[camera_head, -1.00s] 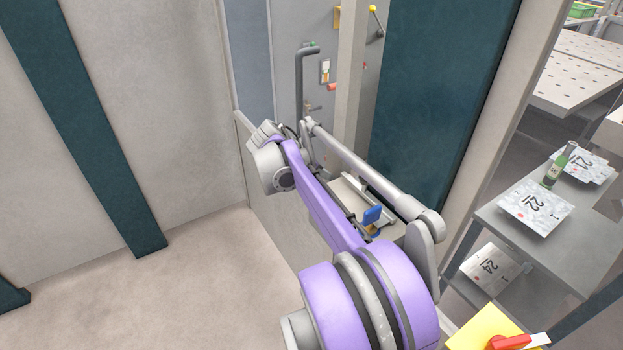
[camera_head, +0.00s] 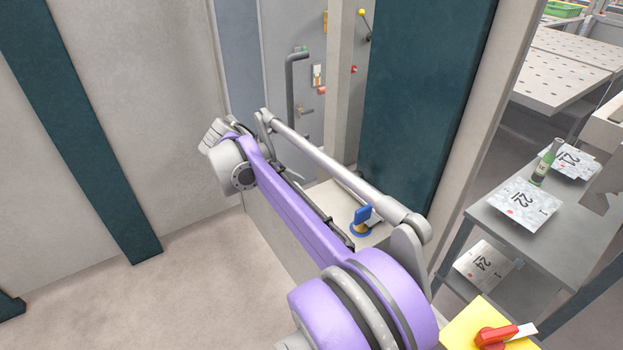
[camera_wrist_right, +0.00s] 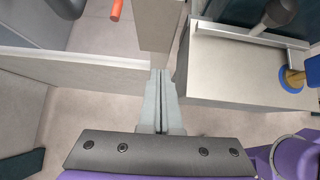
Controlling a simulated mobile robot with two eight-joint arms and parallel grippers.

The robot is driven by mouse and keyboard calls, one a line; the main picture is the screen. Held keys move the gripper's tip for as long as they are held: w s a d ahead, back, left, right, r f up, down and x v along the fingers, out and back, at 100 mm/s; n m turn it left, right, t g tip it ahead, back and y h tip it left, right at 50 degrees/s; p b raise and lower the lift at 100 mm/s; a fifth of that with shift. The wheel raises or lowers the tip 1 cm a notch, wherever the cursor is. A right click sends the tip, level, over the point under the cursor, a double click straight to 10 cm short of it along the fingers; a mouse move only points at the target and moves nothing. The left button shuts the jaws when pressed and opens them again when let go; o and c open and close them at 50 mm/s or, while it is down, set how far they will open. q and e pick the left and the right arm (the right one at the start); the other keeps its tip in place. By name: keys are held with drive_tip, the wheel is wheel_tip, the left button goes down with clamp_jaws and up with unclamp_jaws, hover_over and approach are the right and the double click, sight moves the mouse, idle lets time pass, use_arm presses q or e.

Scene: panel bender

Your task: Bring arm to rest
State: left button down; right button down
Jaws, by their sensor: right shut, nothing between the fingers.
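My right arm (camera_head: 305,215), purple and grey, reaches from the bottom middle up and left in the head view. Its wrist end (camera_head: 235,165) is in front of the pale wall panels. The fingers are mostly hidden behind the wrist there. In the right wrist view my right gripper (camera_wrist_right: 161,75) has its two grey fingers together with nothing between them. It is above the floor, by the end of a pale ledge (camera_wrist_right: 85,72) and left of a grey box-like block (camera_wrist_right: 245,65). My left gripper is not in view.
A blue knob (camera_head: 362,218) sits on the block beside my arm. A teal post (camera_head: 420,90) and a grey door handle (camera_head: 290,85) stand beyond. A shelf (camera_head: 535,240) with numbered sheets and a green bottle (camera_head: 545,165) is at right. Open floor (camera_head: 190,290) lies at left.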

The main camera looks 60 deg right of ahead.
drive_tip(key=w+a+f+m+t+y+p, duration=0.1)
drive_tip(key=w+a+f+m+t, duration=0.15)
drive_tip(key=a, duration=0.75)
drive_tip(key=w+a+f+m+t+y, duration=0.1)
drive_tip(key=a+f+m+t, duration=0.15)
drive_tip(key=a, duration=0.65)
drive_tip(key=s+a+f+m+t+y, duration=0.1)
drive_tip(key=s+a+f+m+y, duration=0.1)
drive_tip(key=a, duration=0.4)
drive_tip(key=s+a+f+m+t+y+p, duration=0.1)
drive_tip(key=a+f+m+t, duration=0.1)
drive_tip(key=a+f, duration=0.2)
drive_tip(key=s+a+f+m+t+y, duration=0.1)
drive_tip(key=s+a+f+m+y, duration=0.1)
drive_tip(key=a, duration=0.7)
drive_tip(key=shift+s+f+m+t+y, duration=0.3)
drive_tip(key=shift+f+m, duration=0.3)
drive_tip(key=shift+f, duration=0.1)
drive_tip(key=shift+d, duration=0.1)
